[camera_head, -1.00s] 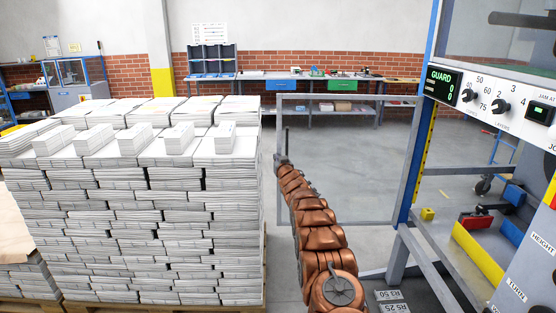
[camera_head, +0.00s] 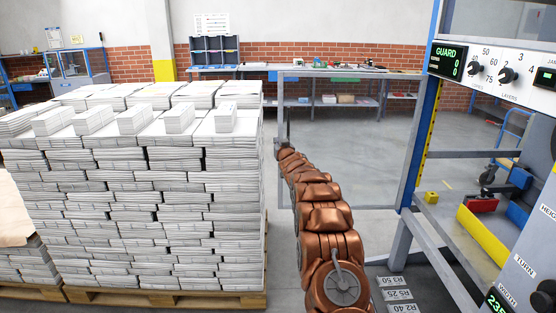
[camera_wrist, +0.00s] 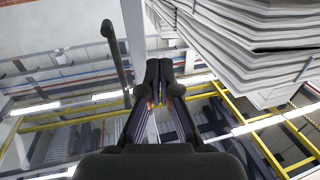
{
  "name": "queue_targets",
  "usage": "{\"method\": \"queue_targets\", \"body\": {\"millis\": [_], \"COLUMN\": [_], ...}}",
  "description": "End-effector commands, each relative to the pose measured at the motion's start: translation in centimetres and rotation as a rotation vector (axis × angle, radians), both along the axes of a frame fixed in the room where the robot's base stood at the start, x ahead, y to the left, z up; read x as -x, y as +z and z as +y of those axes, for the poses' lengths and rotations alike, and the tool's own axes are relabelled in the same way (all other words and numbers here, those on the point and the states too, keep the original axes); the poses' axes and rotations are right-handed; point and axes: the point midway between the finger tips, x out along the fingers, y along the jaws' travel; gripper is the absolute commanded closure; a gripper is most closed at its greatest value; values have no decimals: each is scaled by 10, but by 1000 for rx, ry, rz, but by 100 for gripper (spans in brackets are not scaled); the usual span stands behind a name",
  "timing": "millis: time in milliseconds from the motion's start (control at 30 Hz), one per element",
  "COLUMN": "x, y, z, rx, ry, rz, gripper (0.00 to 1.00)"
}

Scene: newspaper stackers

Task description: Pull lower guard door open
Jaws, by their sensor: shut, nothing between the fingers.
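The guard door, a thin grey frame with a see-through panel (camera_head: 350,150), stands out leftward from the machine's blue post (camera_head: 424,130). Its left upright (camera_head: 281,100) is beside the far end of my arm. My gripper (camera_head: 285,143) is small and partly hidden by the arm in the head view. In the wrist view, my gripper (camera_wrist: 158,95) has its fingers together with nothing between them. A dark bar handle (camera_wrist: 117,55) shows left of the fingers, apart from them in the picture. A pale frame upright (camera_wrist: 133,30) runs between handle and fingers.
A tall stack of newspapers (camera_head: 130,200) on a wooden pallet (camera_head: 170,298) stands close left of my arm. The machine's control panel (camera_head: 500,72) is at the right. A workbench (camera_head: 330,73) lines the back wall. Open floor lies beyond the door.

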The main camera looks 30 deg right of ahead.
Motion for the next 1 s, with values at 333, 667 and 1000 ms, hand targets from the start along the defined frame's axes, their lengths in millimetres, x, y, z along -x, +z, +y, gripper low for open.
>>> {"method": "queue_targets", "body": {"millis": [333, 667, 1000], "x": [24, 47, 72], "y": [-2, -1, -2], "z": [10, 26, 43], "rx": [-3, -2, -3], "ry": [-4, -3, -1], "rz": [2, 1, 4], "gripper": [100, 100, 100]}}
